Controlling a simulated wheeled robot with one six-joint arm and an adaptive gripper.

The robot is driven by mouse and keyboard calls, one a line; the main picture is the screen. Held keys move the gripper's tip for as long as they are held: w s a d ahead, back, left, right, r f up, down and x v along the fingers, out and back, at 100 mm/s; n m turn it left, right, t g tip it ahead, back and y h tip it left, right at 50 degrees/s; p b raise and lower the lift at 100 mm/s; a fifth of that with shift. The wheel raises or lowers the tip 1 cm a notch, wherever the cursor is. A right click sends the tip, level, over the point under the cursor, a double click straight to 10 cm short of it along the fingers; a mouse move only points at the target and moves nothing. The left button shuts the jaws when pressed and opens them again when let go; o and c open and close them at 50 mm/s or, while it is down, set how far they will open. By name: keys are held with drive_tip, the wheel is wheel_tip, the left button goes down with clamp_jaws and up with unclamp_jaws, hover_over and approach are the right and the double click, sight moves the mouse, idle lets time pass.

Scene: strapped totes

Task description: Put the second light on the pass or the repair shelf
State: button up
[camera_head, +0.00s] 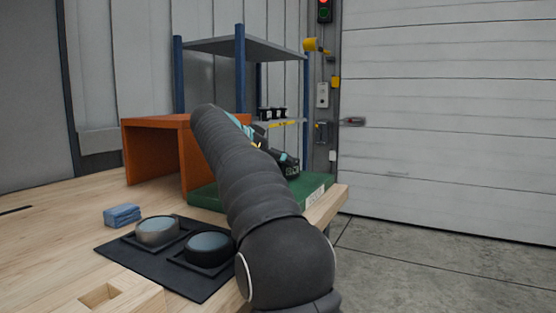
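Two round lights rest side by side on a black tray (200,288) on the wooden bench. One light (157,230) has a silver rim; the other light (208,249) has a black rim and is nearer my arm. A green board (207,196) with a white label lies at the bench's far right edge; the label is too small to read. A shelf rack (240,70) with blue posts stands behind, with several small dark items on a lower shelf. My gripper (288,163) is beyond my forearm, over the green board; its fingers are mostly hidden, as is anything held.
An orange open-fronted box (152,150) stands on the bench behind the tray. A blue folded cloth or sponge (122,215) lies left of the tray. A wooden block with a square hole (103,296) is at the front. Open concrete floor lies right, before a white roller door (440,120).

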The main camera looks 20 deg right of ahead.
drive_tip(key=o, duration=1.3)
drive_tip(key=shift+f, duration=0.1)
drive_tip(key=shift+a+r+p, duration=0.25)
drive_tip(key=shift+r+p, duration=0.05)
drive_tip(key=shift+r, duration=0.05)
drive_tip(key=p+v, duration=0.2)
drive_tip(key=v, duration=0.9)
drive_tip(key=shift+s+a, duration=0.15)
drive_tip(key=shift+a, duration=0.05)
